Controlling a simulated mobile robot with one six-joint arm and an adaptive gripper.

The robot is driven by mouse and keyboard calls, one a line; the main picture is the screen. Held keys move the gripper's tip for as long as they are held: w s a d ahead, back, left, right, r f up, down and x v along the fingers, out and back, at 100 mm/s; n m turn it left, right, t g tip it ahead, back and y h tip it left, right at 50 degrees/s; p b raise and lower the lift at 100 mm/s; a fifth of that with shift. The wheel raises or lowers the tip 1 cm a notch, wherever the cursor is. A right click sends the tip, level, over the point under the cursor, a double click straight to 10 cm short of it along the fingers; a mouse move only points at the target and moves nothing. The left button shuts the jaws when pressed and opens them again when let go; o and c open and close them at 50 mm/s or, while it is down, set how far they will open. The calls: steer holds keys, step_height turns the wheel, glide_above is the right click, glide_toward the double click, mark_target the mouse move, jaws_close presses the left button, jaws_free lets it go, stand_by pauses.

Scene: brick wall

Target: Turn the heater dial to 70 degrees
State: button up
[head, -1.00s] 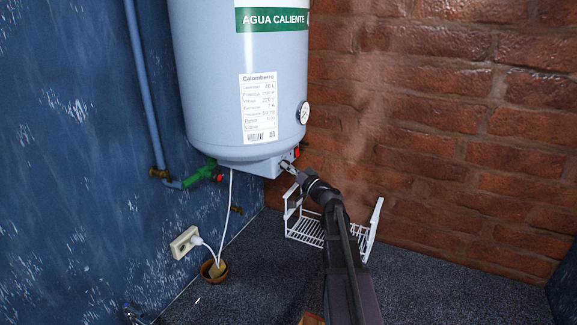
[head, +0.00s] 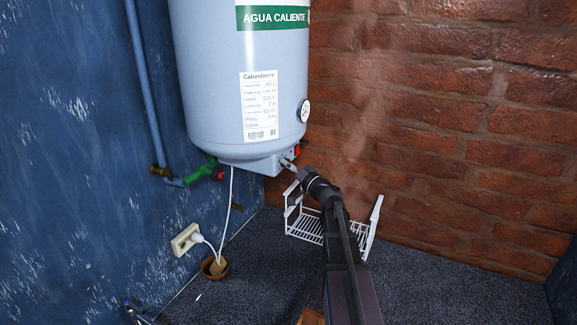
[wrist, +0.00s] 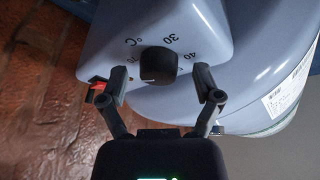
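The heater dial is a round black knob (wrist: 158,65) on the pale control box under the tank. Printed numbers 30, 40, 70 and a °C sign show around it, some upside down or partly covered. A small pale mark shows near the knob's lower edge. My gripper (wrist: 161,78) is open, with one finger on each side of the knob and a visible gap to both. In the head view my gripper (head: 290,163) is at the underside of the heater (head: 240,95), and the dial is too small to make out.
A red switch (wrist: 98,87) sits close beside my left finger in the wrist view. A round gauge (head: 304,111) is on the tank's side. A white wire rack (head: 306,226) stands below my arm. The brick wall (head: 440,120) is close on the right.

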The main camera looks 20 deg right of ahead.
steer(key=shift+n, duration=0.6)
steer(key=s+d+f+n+g+y+b, duration=0.1)
steer(key=s+d+f+n+y+b, duration=0.6)
steer(key=s+n, duration=0.4)
steer(key=a+f+m+g+h+b, duration=0.1)
steer(key=a+f+g+h+b, duration=0.1)
steer(key=a+f+g+b, duration=0.4)
steer(key=shift+s+a+f+g+b, duration=0.25)
steer(key=shift+a+f+g, duration=2.25)
steer(key=shift+a+f, duration=4.05)
steer(key=shift+a+r+h, duration=0.3)
steer(key=shift+a+r, duration=0.4)
steer(key=shift+a, duration=0.1)
